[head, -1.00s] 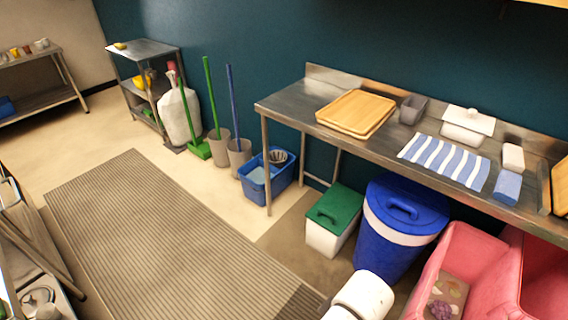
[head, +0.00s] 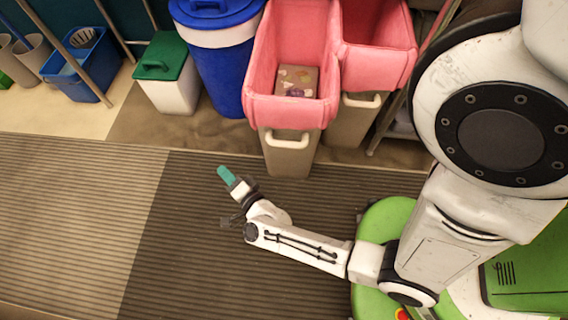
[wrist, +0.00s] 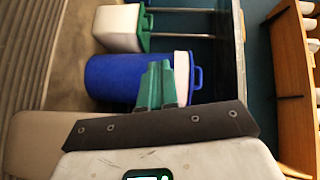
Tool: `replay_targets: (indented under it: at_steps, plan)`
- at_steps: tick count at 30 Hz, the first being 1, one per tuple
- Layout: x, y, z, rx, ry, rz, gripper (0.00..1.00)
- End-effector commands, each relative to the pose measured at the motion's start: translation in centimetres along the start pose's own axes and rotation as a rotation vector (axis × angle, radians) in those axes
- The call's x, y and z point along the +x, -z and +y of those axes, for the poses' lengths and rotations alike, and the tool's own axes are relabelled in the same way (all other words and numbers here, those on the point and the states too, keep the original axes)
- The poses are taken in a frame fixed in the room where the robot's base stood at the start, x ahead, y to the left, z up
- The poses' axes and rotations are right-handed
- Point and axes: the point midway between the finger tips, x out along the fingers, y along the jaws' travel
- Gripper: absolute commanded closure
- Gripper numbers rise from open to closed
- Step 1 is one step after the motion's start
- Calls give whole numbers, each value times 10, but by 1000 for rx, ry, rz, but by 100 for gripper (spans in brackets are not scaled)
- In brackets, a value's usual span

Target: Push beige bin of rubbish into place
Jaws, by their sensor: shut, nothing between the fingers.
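A beige bin (head: 290,163) with a pink liner (head: 291,112) over its rim stands in the upper middle of the head view. Rubbish (head: 297,80) lies inside it. Its white handle faces the ribbed mat. It stands farther out than the second beige bin (head: 351,119), also pink-lined, to its right. My gripper (head: 226,175) has teal fingertips and is shut and empty, over the mat, left of and in front of the bin, apart from it. The closed fingers also show in the wrist view (wrist: 157,86), in front of the blue bin.
A blue bin (head: 219,72) with a white band stands left of the beige bin; it also shows in the wrist view (wrist: 108,78). A white bin with a green lid (head: 162,57) and a blue bucket (head: 79,72) are farther left. The ribbed mat (head: 80,210) is clear at left.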

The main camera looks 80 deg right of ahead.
Motion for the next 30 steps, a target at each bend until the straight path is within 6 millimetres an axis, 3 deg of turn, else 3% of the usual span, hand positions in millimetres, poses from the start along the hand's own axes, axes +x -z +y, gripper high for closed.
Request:
replay_targets:
  at_steps: [1, 3, 6, 10, 15, 18, 30]
  plan:
    - [-3, 13, 46, 49, -6, 113, 100]
    - [-15, 35, 82, 108, -9, 272, 100]
    - [-38, 63, 126, 166, -8, 482, 100]
    - [-69, 88, 166, 201, -6, 693, 100]
    - [-96, 102, 188, 210, -1, 838, 100]
    - [-98, 108, 190, 210, 2, 864, 100]
    - [-55, 158, 195, 210, 4, 865, 100]
